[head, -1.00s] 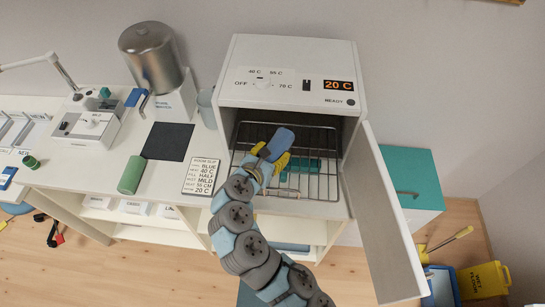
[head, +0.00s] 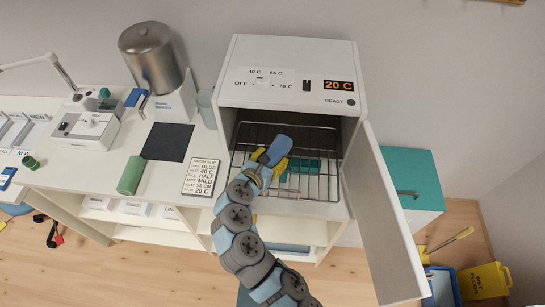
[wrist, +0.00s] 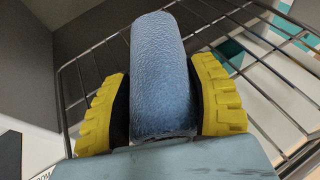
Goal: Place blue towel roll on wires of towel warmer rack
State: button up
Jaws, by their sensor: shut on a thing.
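The blue towel roll (head: 277,149) is between the yellow fingers of my gripper (head: 268,162), inside the open warmer cabinet (head: 285,75). In the wrist view the blue towel roll (wrist: 159,75) fills the middle, with a yellow finger pressed on each side of my gripper (wrist: 163,105). The wire rack (head: 318,186) of the warmer lies under and around the roll. The wires also show in the wrist view (wrist: 262,62) on both sides. I cannot tell whether the roll touches the wires.
The warmer door (head: 393,215) stands open at the right. A teal object (head: 303,166) shows at the rack, right of my gripper. A green roll (head: 131,175) and a printed card (head: 201,177) lie on the counter to the left. The rack's right front part is bare.

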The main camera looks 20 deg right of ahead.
jog(key=o, duration=1.2)
jog(key=shift+s+a+r, duration=0.2)
jog(key=shift+a+r, duration=0.05)
jog(key=v, duration=1.1)
jog(key=shift+s+a, duration=0.1)
jog(key=shift+a, duration=0.05)
